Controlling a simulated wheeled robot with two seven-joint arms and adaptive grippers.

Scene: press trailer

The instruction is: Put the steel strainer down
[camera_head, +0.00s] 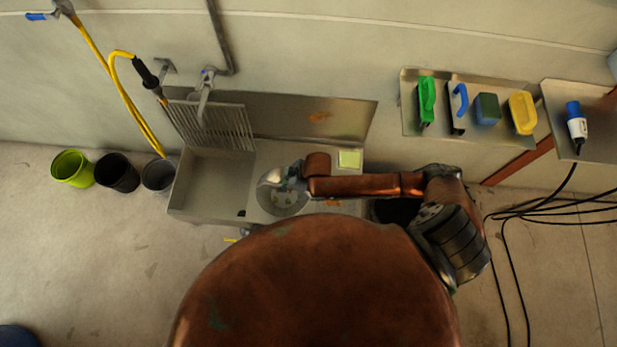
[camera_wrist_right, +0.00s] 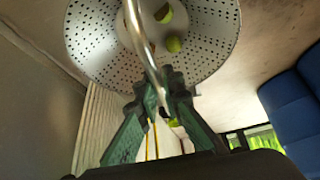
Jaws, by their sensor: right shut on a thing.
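The steel strainer (camera_head: 283,202) is a round, perforated bowl with small pieces in it. In the head view it is at the flat right part of the sink unit, to the right of the basin. It fills the top of the right wrist view (camera_wrist_right: 88,48), with several green and yellowish bits showing. My right gripper (camera_head: 288,177) is shut on its curved metal handle, and the dark green fingers (camera_wrist_right: 162,92) close around the handle in the wrist view. I cannot tell whether the strainer touches the surface. My left gripper is not in view.
The sink basin (camera_head: 212,185) is empty, with a slatted rack (camera_head: 215,127) behind it. A yellow-green sponge or cloth (camera_head: 349,159) lies right of the strainer. Several buckets (camera_head: 117,172) stand left on the floor. A wall shelf (camera_head: 468,137) holds brushes.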

